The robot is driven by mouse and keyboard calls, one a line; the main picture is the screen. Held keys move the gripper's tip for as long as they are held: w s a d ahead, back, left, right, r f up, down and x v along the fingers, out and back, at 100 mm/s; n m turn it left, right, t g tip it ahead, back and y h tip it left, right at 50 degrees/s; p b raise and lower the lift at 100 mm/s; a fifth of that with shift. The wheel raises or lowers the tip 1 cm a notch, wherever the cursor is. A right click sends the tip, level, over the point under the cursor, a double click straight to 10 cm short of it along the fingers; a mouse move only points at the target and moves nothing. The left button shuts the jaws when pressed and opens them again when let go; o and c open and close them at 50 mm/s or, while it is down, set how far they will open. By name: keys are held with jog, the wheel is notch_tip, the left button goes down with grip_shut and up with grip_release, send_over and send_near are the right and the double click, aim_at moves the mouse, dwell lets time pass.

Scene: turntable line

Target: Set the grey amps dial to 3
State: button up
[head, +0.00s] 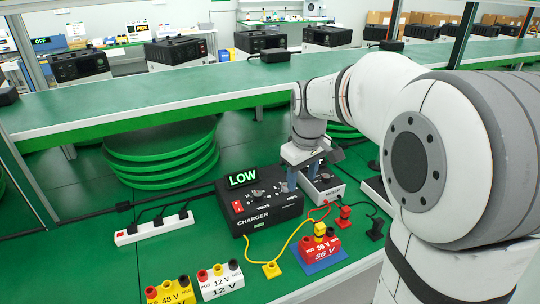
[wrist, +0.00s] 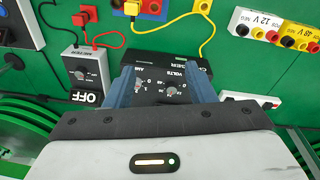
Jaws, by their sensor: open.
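The black charger (head: 262,208) sits on the green bench with a green LOW display (head: 242,177), a red switch, and VOLTS and AMPS dials. The volts dial (head: 258,193) shows in the head view. The amps dial (wrist: 138,86) shows in the wrist view, left of the volts dial (wrist: 171,90); its exact setting is too small to read. My gripper (head: 303,176) is open, with blue fingers above the charger's amps side. In the wrist view my gripper (wrist: 161,84) has both dials between its fingers, the amps dial nearer the left one. I see no contact. A finger partly hides the amps area in the head view.
A grey meter box (wrist: 83,68) reading OFF stands close beside the charger. White 12 V (head: 221,282) and yellow 48 V (head: 170,293) batteries stand in front. A raised green shelf (head: 180,92) crosses behind.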

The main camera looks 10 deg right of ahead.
jog(key=w+f+n, duration=0.4)
jog(key=w+f, duration=0.1)
jog(key=w, duration=0.7)
jog(key=n+g+b, duration=0.1)
jog(key=n, duration=0.1)
send_over(286, 184)
jog(key=f, duration=0.4)
jog(key=shift+s+f, duration=0.3)
jog(key=shift+f, duration=0.05)
jog(key=shift+w+f+n, duration=0.15)
jog(key=shift+f+n, duration=0.1)
jog(key=shift+n, duration=0.05)
notch_tip(286, 184, down, 8)
jog(key=shift+r, duration=0.25)
jog(key=shift+c, duration=0.3)
jog(key=c, duration=0.9)
